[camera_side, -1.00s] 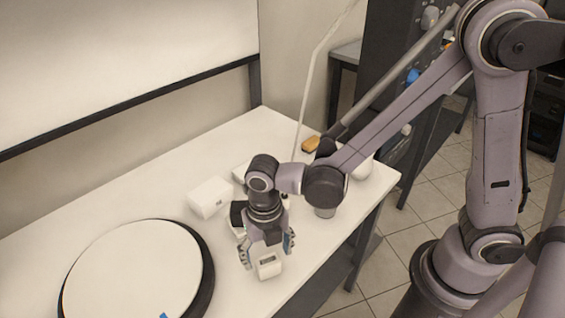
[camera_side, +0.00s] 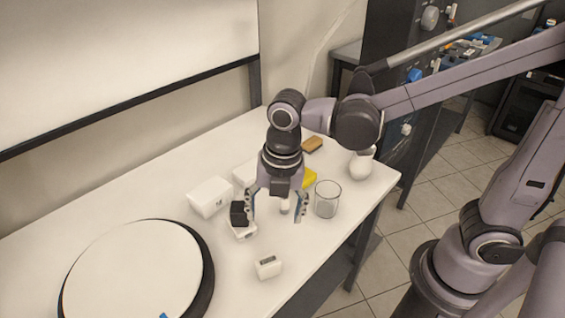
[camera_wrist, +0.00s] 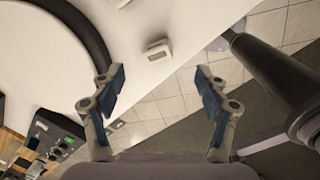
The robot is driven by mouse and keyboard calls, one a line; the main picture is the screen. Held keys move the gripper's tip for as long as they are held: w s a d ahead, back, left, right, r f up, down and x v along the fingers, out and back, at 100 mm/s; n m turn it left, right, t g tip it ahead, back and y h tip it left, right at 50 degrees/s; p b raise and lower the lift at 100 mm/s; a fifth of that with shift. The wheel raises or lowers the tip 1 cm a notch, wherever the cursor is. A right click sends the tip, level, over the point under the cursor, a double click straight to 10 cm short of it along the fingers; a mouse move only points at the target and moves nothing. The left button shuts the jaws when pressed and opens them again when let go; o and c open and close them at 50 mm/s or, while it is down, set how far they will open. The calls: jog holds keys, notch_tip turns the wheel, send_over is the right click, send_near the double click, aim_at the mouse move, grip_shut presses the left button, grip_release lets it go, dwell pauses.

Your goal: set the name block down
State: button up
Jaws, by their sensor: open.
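A small white block with a dark marked top, likely the name block (camera_side: 268,267), rests on the white table near its front edge, to the right of the round turntable. It also shows in the wrist view (camera_wrist: 157,50), ahead of the fingers and apart from them. My gripper (camera_side: 277,221) is open and empty, raised above the table and further back than the block. Its two blue-padded fingers (camera_wrist: 163,85) stand wide apart in the wrist view with nothing between them.
A round turntable (camera_side: 198,285) fills the left of the table. White boxes (camera_side: 209,197), a dark item (camera_side: 238,213), a clear glass (camera_side: 327,199), a yellow item (camera_side: 310,178), a brown block (camera_side: 313,145) and a white rounded object (camera_side: 361,165) stand around my gripper.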

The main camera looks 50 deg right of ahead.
jog(key=s+d+r+m+t, duration=0.1)
jog(key=d+r+m+t, duration=0.1)
jog(key=d+m, duration=0.6)
jog(key=s+d+r+m+t, duration=0.1)
jog(key=d+m+t, duration=0.3)
jog(key=m, duration=1.4)
jog(key=d+r, duration=0.1)
jog(key=d, duration=0.2)
jog(key=shift+s+d+r+m+h, duration=0.15)
jog(key=shift+d+r+m+h, duration=0.15)
jog(key=shift+d, duration=0.1)
